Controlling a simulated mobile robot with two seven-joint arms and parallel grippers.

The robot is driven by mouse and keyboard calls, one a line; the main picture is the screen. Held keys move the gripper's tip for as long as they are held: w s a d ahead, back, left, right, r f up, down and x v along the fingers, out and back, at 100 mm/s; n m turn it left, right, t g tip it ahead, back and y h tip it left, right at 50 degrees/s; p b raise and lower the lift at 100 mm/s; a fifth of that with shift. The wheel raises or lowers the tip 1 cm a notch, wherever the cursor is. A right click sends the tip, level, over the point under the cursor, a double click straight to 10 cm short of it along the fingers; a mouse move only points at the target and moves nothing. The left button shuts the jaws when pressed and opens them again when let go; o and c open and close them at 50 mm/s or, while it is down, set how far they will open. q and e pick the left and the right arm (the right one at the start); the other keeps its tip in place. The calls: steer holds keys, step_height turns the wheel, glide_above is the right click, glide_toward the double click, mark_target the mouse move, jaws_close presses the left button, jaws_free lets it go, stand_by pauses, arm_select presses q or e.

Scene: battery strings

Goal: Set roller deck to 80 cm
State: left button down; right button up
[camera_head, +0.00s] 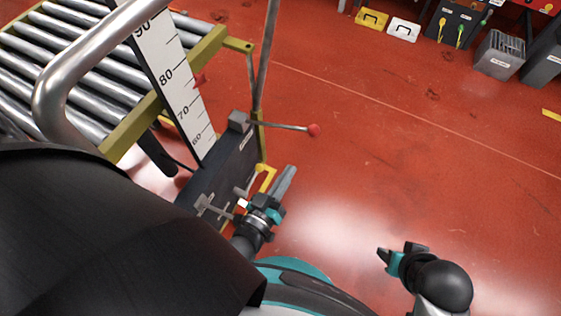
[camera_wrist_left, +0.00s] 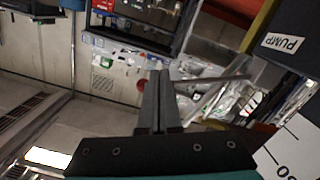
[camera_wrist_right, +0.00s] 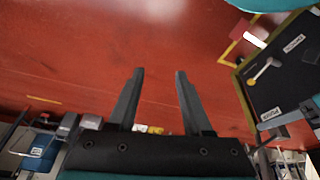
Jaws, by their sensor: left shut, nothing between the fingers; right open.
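The roller deck (camera_head: 75,65) stands at the upper left in the head view. Its white height scale (camera_head: 175,75) shows 90, 80, 70 and 60. A red pointer (camera_head: 200,80) at the scale's edge appears between 70 and 80, nearer 80; the exact reading is unclear. A lever with a red knob (camera_head: 313,130) sticks out right from the dark side panel (camera_head: 225,165), whose PUMP label (camera_wrist_left: 283,43) shows in the left wrist view. My left gripper (camera_head: 288,172) is shut and empty, below and apart from the knob. My right gripper (camera_head: 396,252) is open and empty over the floor.
A yellow case (camera_head: 372,19), a white case (camera_head: 404,29) and a grey bin (camera_head: 500,54) stand at the back right. The red floor between is clear.

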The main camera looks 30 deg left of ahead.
arm_select(q)
steer(key=shift+s+a+r, duration=0.1)
steer(key=shift+s, duration=1.4)
arm_select(e)
steer(key=shift+s+f, duration=0.15)
steer(key=shift+f, duration=0.7)
arm_select(q)
steer(key=shift+w, duration=0.1)
